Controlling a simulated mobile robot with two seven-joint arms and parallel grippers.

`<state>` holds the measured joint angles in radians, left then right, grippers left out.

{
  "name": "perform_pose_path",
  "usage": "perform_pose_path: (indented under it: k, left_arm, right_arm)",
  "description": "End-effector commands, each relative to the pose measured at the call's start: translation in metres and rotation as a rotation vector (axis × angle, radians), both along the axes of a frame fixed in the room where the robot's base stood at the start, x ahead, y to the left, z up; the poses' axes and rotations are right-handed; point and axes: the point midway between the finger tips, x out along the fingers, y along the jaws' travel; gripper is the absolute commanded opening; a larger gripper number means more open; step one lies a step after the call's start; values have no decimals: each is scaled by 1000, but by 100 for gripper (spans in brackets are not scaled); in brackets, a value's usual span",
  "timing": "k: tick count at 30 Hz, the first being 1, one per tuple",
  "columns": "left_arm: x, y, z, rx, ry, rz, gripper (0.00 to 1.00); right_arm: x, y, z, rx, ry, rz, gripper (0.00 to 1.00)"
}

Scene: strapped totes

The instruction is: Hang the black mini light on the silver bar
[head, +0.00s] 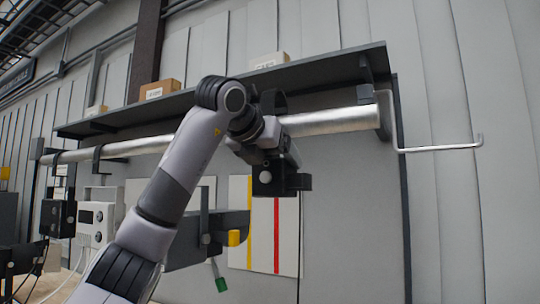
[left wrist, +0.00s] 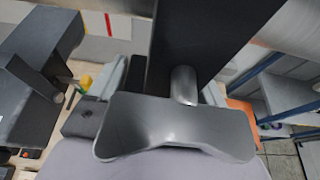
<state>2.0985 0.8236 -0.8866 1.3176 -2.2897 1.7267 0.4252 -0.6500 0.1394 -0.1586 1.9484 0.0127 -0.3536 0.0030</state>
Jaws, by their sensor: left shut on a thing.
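The silver bar (head: 330,121) runs across the head view under a dark shelf. My left gripper (head: 268,148) is just below and in front of the bar, partly hidden by my own wrist. It is shut on the black mini light (head: 284,181), which shows as a dark block with a round pale spot. A black curved hook (head: 272,101) shows at the bar above it, partly behind my arm. I cannot tell whether it rests on the bar. In the left wrist view the light's dark body (left wrist: 205,40) rises close to the camera. My right gripper is not in view.
The dark shelf (head: 330,97) with small boxes lies close above the bar. A dark unit with yellow and green parts (head: 228,226) is to the left below. A white device (head: 97,222) is farther left. A thin metal rod (head: 440,149) sticks out right.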

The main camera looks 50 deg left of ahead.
Motion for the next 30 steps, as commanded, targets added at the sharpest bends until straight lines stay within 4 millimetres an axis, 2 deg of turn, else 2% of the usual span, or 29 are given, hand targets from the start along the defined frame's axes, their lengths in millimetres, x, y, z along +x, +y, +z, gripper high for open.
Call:
perform_pose_path:
  k: [14, 18, 30]
  left_arm:
    - [31, 9, 3, 2, -7, -3, 4]
    - [29, 9, -12, 2, -8, -2, 4]
    - [29, 9, -34, 2, -9, -3, 4]
  right_arm:
    - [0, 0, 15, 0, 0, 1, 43]
    - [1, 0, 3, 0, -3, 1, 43]
    - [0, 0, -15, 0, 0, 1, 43]
